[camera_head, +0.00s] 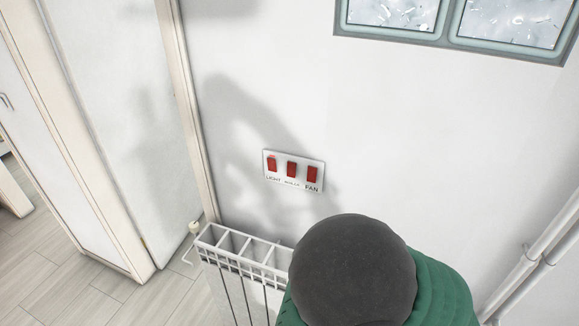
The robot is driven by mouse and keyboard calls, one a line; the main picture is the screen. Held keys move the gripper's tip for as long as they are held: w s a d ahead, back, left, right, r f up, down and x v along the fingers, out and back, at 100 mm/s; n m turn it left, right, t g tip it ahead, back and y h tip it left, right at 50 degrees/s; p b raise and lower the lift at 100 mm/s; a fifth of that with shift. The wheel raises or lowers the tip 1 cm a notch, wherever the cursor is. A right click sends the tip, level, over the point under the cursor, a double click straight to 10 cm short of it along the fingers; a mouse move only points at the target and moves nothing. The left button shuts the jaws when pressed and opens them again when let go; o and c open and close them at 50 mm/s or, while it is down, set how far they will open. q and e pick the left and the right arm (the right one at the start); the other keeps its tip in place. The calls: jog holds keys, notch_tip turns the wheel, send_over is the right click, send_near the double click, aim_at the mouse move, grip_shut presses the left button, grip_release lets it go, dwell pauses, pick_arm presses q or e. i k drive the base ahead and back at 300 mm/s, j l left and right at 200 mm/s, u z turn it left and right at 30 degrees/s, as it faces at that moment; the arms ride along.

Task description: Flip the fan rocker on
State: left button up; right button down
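The fan rocker (312,174) is a red switch at the right end of a white wall plate (302,171), above the label FAN. Two more red rockers are on the same plate: the light rocker (272,163) at the left and a middle rocker (291,169) whose label is too small to read surely. I cannot tell from this view which way the fan rocker is tipped. Neither gripper shows in the head view. A dark grey dome with a green part, apparently of my own arm, fills the bottom right, below the plate and apart from it in the picture.
A white radiator (242,243) stands against the wall below the plate. A framed window or panel (450,18) is at the top right. White pipes (535,255) run at the lower right. A white door (118,110) and wood-plank floor (60,285) are at the left.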

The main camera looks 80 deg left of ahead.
aim_at(311, 176)
jog(key=u, duration=0.45)
jog(key=j+u, duration=0.1)
jog(key=u, duration=0.75)
jog(key=j+u, duration=0.1)
jog(key=u, duration=1.2)
